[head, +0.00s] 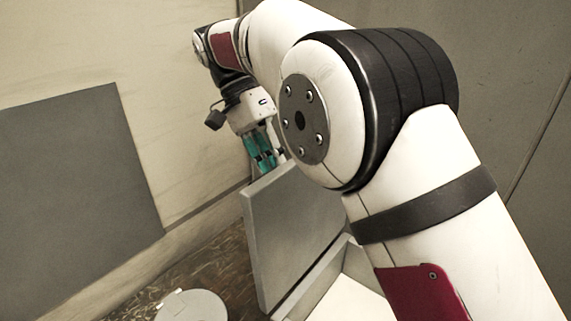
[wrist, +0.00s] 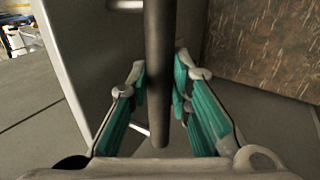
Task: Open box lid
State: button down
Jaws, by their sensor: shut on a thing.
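The box lid (head: 287,235) is a grey flat panel standing steeply upright in the head view. The box (head: 345,295) below it shows a pale inside and a grey rim, partly hidden by my arm. My gripper (head: 266,160), with teal fingers, is at the lid's upper edge. In the wrist view my gripper (wrist: 168,75) has its fingers on both sides of a dark bar (wrist: 158,60), shut on it. The bar looks like the lid's handle; its join to the lid is not visible. A grey panel, apparently the lid, stands left of the fingers (wrist: 85,60).
A round grey-white object (head: 192,306) stands at the bottom of the head view, beside the box. A dark grey panel (head: 75,190) is at the left against a pale wall (head: 160,70). A brown mottled surface (head: 222,268) lies between the wall and the box.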

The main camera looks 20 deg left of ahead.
jog(key=shift+f, duration=0.35)
jog(key=c, duration=1.4)
grip_release()
jog(key=shift+w, duration=0.1)
jog(key=shift+c, duration=0.2)
jog(key=shift+r, duration=0.15)
jog(key=shift+r, duration=0.1)
jog(key=shift+d, duration=0.1)
